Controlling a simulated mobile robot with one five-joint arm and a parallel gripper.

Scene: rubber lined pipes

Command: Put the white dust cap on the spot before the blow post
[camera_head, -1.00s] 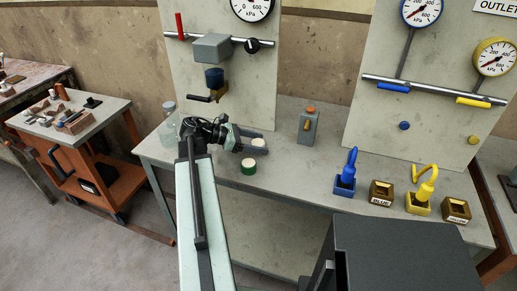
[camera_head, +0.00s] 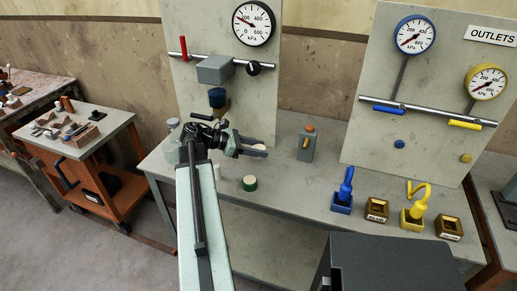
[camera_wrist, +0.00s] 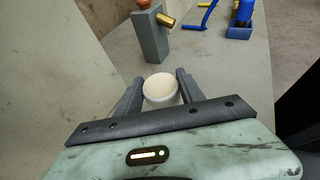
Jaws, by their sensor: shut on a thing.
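The white dust cap (camera_wrist: 160,88) is a round, pale piece held between the two dark fingers of my gripper (camera_wrist: 158,91). In the head view, the cap (camera_head: 260,149) shows at the fingers of my gripper (camera_head: 262,146), over the bench. The blow post appears to be the grey block (camera_head: 307,146) with an orange top and brass nozzle, just right of the fingertips. In the wrist view, the post (camera_wrist: 149,38) stands beyond the cap, apart from it. I cannot see a marked spot before it, nor the gap under the cap.
A green cylinder with a pale top (camera_head: 249,184) stands on the bench (camera_head: 300,190) below my gripper. Blue (camera_head: 343,195) and yellow (camera_head: 412,217) fittings stand to the right beside labelled boxes. A gauge panel (camera_head: 260,85) rises behind. The bench between post and blue fitting is clear.

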